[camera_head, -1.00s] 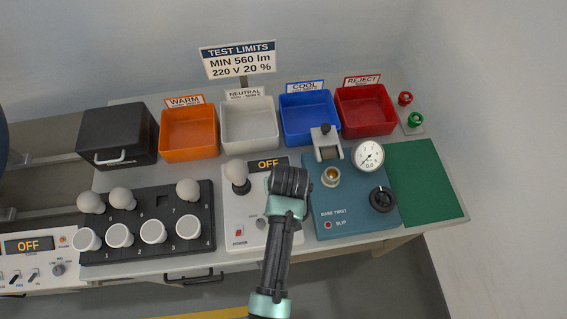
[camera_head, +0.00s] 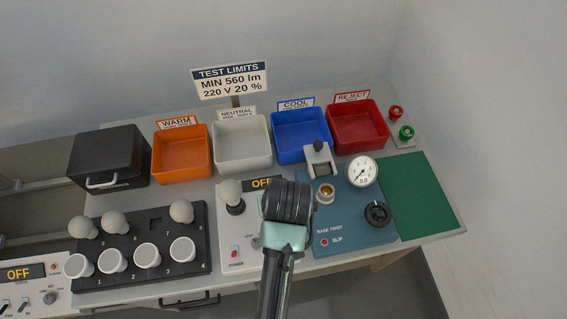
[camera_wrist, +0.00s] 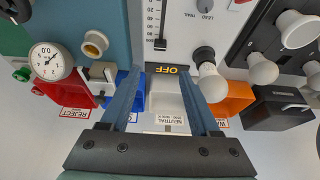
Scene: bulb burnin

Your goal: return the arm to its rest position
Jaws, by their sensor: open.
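My arm reaches up from the bottom of the head view, and its dark wrist hides part of the white tester. My gripper (camera_wrist: 161,75) shows in the wrist view with two blue fingers spread apart and nothing between them. Its fingertips do not show clearly in the head view. The gripper hangs above the bench, over the tester (camera_head: 234,261) with its OFF display. A bulb (camera_head: 230,191) stands upright in the tester's socket, beside the wrist. It also shows in the wrist view (camera_wrist: 212,84), to the right of the fingers and apart from them.
A black rack (camera_head: 196,262) with several bulbs stands at left. The teal base-twist unit (camera_head: 345,236) with a gauge (camera_head: 362,171) is at right. Orange (camera_head: 183,172), white (camera_head: 242,160), blue (camera_head: 301,150) and red (camera_head: 358,142) bins line the back. The green mat (camera_head: 420,195) is clear.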

